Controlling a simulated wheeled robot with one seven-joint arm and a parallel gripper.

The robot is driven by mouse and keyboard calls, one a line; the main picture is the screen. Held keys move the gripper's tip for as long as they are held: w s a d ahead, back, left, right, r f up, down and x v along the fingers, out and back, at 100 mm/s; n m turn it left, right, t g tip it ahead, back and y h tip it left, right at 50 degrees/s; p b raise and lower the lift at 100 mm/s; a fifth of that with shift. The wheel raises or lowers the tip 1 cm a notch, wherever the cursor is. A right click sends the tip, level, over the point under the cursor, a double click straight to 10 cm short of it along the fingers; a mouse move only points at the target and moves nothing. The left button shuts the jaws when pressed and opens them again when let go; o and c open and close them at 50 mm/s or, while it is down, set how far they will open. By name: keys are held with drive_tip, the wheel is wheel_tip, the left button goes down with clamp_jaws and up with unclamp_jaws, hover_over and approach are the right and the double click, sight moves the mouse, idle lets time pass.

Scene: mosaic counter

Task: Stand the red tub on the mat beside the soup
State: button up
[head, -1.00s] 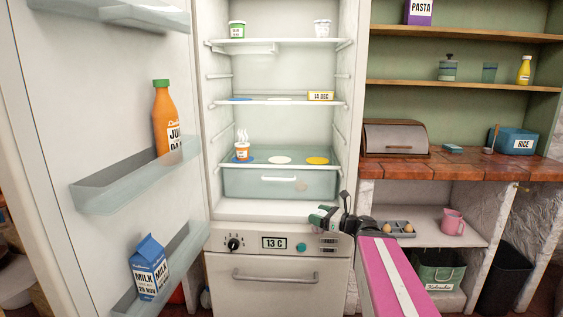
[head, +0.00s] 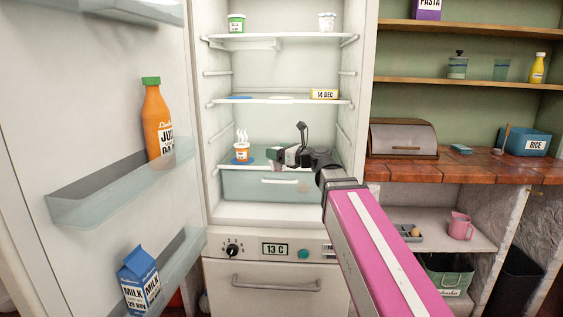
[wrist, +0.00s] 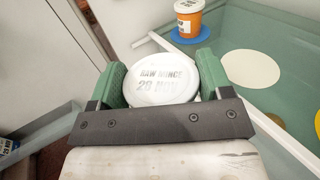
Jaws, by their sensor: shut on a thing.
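My gripper (head: 284,155) is at the front of the lower fridge shelf, right of the soup. In the wrist view my gripper (wrist: 158,72) has its green fingers shut on a tub with a white lid (wrist: 163,80), marked RAW MINCE 28 NOV. The tub's sides are hidden, so its red colour does not show there. The soup (head: 242,153), an orange steaming tub, stands on a blue mat (wrist: 207,40). A bare white mat (wrist: 252,68) lies beside it on the glass shelf. In the head view my gripper and arm hide that mat.
The clear drawer (head: 255,187) lies under this shelf. The middle shelf (head: 262,101) above holds a yellow dated box (head: 324,94). The open door at left carries a juice bottle (head: 156,120) and a milk carton (head: 138,280). The fridge's side walls bound the opening.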

drive_tip(key=shift+w+a+r, duration=0.15)
drive_tip(key=shift+w+a, duration=0.05)
drive_tip(key=shift+w+d+f, duration=0.1)
drive_tip(key=shift+w+f, duration=0.5)
drive_tip(key=shift+w, duration=2.35)
drive_tip(key=shift+w+d+f, duration=0.15)
drive_tip(key=shift+w+f, duration=0.4)
drive_tip(key=shift+w, duration=2.35)
drive_tip(key=shift+w+d+f, duration=0.1)
drive_tip(key=shift+w+f, duration=0.5)
drive_tip(key=shift+w, duration=2.35)
drive_tip(key=shift+f, duration=0.1)
drive_tip(key=o, duration=1.1)
